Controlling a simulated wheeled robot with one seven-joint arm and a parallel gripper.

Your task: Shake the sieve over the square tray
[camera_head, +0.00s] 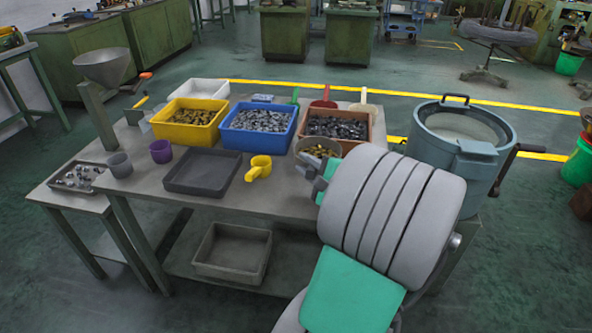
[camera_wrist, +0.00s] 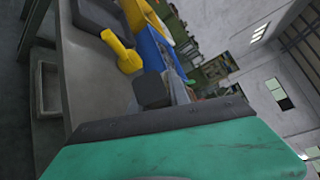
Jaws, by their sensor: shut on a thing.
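The sieve (camera_head: 316,148) is a round, tan-rimmed pan with brass-coloured pieces in it, in front of the brown bin at the table's right. My gripper (camera_head: 315,172) is at its near side and shut on it; my arm partly hides the grip. In the wrist view a dark finger block (camera_wrist: 153,90) shows beyond the green housing; I cannot make out the sieve clearly there. The square tray (camera_head: 203,188) is dark grey, shallow and looks empty, on the tabletop left of the gripper. It also shows in the wrist view (camera_wrist: 92,14).
A yellow scoop (camera_head: 259,168) lies between the tray and my gripper. Yellow (camera_head: 190,132), blue (camera_head: 257,142) and brown (camera_head: 369,144) bins stand behind. Grey (camera_head: 120,165) and purple (camera_head: 160,151) cups stand left of the tray. A blue-grey drum (camera_head: 431,150) stands at right.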

